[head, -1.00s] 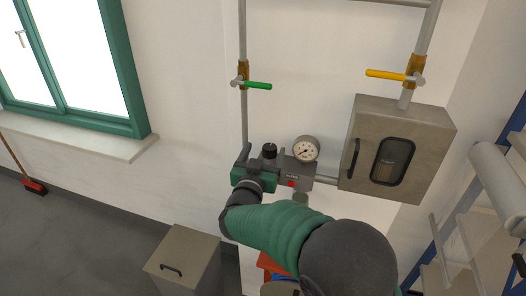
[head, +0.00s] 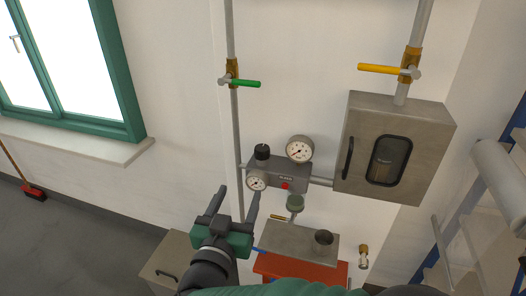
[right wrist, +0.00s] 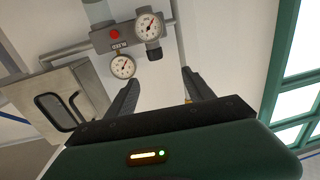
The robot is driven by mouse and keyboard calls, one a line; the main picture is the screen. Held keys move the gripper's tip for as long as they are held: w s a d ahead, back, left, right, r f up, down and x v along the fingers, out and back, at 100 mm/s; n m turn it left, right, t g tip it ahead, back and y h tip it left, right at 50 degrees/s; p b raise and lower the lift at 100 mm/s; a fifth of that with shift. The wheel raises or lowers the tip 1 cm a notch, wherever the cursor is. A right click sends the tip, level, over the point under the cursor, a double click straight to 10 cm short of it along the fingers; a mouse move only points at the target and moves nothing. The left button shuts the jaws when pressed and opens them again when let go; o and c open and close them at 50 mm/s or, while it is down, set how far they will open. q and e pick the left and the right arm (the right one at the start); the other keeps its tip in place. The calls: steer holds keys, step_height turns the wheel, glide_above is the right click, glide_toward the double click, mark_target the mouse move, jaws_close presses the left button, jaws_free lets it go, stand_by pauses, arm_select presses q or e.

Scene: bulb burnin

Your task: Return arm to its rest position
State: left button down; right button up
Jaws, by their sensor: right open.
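My right gripper (head: 232,204) is in the lower middle of the head view, its two dark fingers spread apart with nothing between them. It is below and left of a grey regulator block (head: 291,176) with a black knob (head: 262,152), two round gauges and a red button. The fingers are apart from the block. In the right wrist view the open fingers (right wrist: 158,88) point toward the wall, with the regulator block (right wrist: 118,36) beyond them. My left gripper is not in view.
A grey cabinet (head: 354,117) with a dark window hangs right of the regulator. Pipes carry a green-handled valve (head: 245,83) and a yellow-handled valve (head: 382,69). A metal box (head: 300,240) and a red box (head: 328,275) are below. A grey bin (head: 158,268) stands lower left.

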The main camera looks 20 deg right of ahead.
step_height(320, 180, down, 14)
steer(key=w+n+g+y, duration=0.35)
steer(key=n+y, duration=0.25)
steer(key=y, duration=0.3)
steer(key=s+d+f+g, duration=0.5)
steer(key=s+f, duration=0.1)
steer(key=s, duration=0.3)
steer(key=s+d+f+g, duration=0.4)
steer(key=s+d+f, duration=0.1)
steer(key=s, duration=0.5)
steer(key=shift+s+f+g, duration=0.2)
steer(key=shift+f+g, duration=0.15)
steer(key=shift+f, duration=0.3)
steer(key=shift+d, duration=0.35)
